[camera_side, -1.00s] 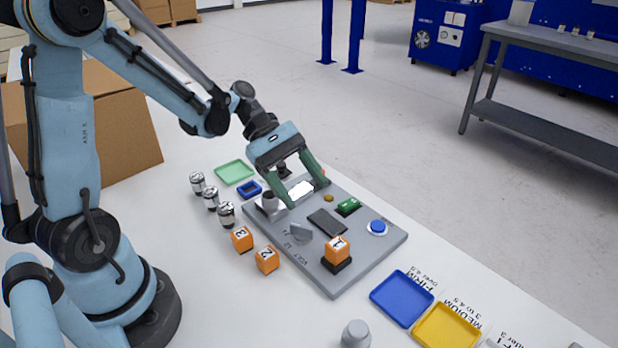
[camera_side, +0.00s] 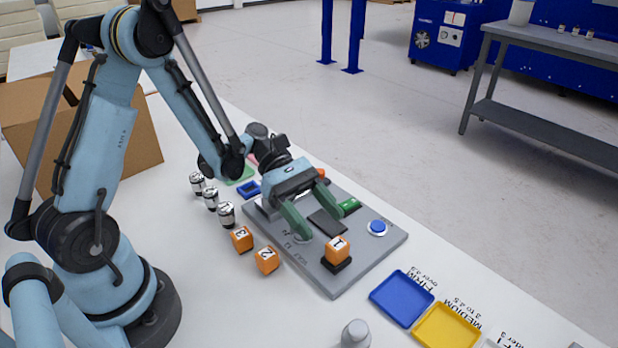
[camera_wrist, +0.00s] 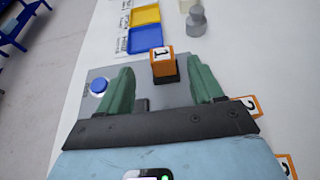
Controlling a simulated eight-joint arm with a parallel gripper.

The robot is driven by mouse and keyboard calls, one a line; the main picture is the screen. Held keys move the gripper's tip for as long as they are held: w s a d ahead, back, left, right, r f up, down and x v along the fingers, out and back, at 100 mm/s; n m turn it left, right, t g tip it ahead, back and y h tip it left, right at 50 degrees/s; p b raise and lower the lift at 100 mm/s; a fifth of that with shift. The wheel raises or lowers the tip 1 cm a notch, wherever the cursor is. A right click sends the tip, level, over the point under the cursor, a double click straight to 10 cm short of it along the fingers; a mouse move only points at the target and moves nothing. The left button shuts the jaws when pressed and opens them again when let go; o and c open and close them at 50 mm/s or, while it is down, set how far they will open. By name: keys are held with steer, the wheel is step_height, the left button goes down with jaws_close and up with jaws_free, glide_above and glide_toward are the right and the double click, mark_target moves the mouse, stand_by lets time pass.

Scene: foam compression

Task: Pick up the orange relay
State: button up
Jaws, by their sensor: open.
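An orange relay block marked 1 (camera_side: 337,249) sits on a black socket on the grey board (camera_side: 375,256). It also shows in the wrist view (camera_wrist: 162,62), ahead of my fingertips and between their lines. Two more orange blocks, marked 2 (camera_side: 267,260) and 3 (camera_side: 242,239), stand on the white table left of the board. My gripper (camera_side: 326,212) is open and empty, with green fingers spread low over the board, short of block 1. In the wrist view my gripper (camera_wrist: 160,82) has its fingers on either side of block 1's direction.
A blue button (camera_side: 377,227) and a dark flat pad (camera_side: 327,222) are on the board. Blue (camera_side: 402,297) and yellow (camera_side: 447,326) trays lie to the right. Several silver cylinders (camera_side: 211,198) stand left of the board. A grey knobbed weight (camera_side: 355,334) stands in front.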

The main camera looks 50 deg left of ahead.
mark_target(336, 241)
steer(key=x, duration=0.5)
steer(key=shift+s, duration=0.15)
steer(key=shift+a, duration=0.1)
steer(key=shift+c, duration=0.3)
steer(key=c, duration=1.2)
steer(key=shift+o, duration=0.2)
steer(key=shift+r, duration=0.1)
